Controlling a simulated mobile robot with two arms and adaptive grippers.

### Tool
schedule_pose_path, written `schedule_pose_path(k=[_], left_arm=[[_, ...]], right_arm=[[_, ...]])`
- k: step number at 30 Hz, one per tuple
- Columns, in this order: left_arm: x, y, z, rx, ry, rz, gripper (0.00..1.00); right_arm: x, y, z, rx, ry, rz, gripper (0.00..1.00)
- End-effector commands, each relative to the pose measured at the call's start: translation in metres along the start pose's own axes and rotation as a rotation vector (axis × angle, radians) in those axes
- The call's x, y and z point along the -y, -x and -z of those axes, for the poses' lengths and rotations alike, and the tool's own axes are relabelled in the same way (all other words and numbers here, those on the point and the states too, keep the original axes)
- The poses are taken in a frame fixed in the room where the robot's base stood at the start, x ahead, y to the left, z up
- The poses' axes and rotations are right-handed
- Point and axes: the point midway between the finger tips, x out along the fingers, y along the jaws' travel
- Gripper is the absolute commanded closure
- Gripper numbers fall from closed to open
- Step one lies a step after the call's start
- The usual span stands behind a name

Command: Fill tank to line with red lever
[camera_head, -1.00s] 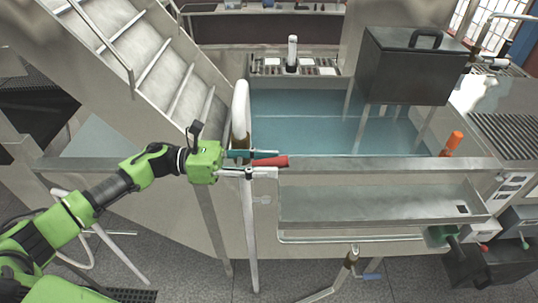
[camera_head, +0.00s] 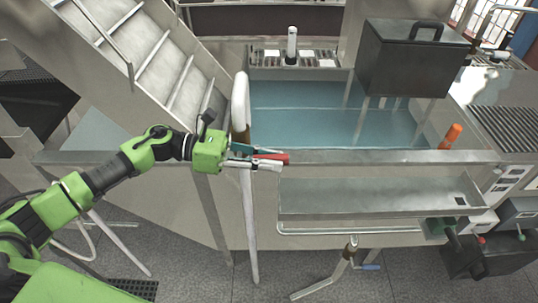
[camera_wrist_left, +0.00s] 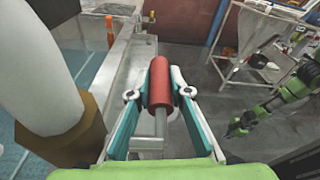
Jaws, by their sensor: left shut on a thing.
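The red lever (camera_head: 274,157) sits beside the white pipe at the tank's front edge. My left gripper (camera_head: 268,160) is shut on it, with a finger on each side. In the left wrist view the red lever's grip (camera_wrist_left: 160,84) lies between the teal-and-white fingers, its metal shank running back towards the palm. The tank (camera_head: 350,157) holds clear bluish liquid (camera_head: 300,125). A thin pale line (camera_head: 300,108) crosses the tank behind. My right gripper (camera_wrist_left: 239,124) appears only small in the left wrist view; its jaw state is unclear.
The thick white pipe (camera_head: 240,105) stands close to my left gripper. A metal staircase (camera_head: 140,55) rises at left. A metal trough (camera_head: 365,195) hangs in front of the tank, and a dark box (camera_head: 410,62) stands above it. An orange handle (camera_head: 453,132) is at right.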

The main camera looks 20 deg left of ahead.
Motion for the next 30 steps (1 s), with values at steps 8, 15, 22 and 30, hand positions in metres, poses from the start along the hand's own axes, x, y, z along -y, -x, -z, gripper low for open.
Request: schedule_pose_path(k=[8, 15, 22, 30], left_arm=[[-0.001, -0.001, 0.006, -0.077, 0.004, -0.016, 1.00], [-0.001, -0.001, 0.006, -0.076, 0.003, -0.016, 0.68], [-0.001, -0.001, 0.006, -0.074, 0.003, -0.016, 0.64], [-0.002, 0.011, 0.005, -0.074, 0.004, -0.018, 0.64]], right_arm=[[-0.007, 0.003, -0.001, 0.002, 0.001, -0.008, 1.00], [-0.008, 0.003, -0.001, 0.002, 0.000, -0.009, 1.00], [-0.008, 0.003, -0.001, 0.001, -0.001, -0.009, 1.00], [-0.007, 0.003, 0.001, -0.001, 0.000, -0.008, 1.00]])
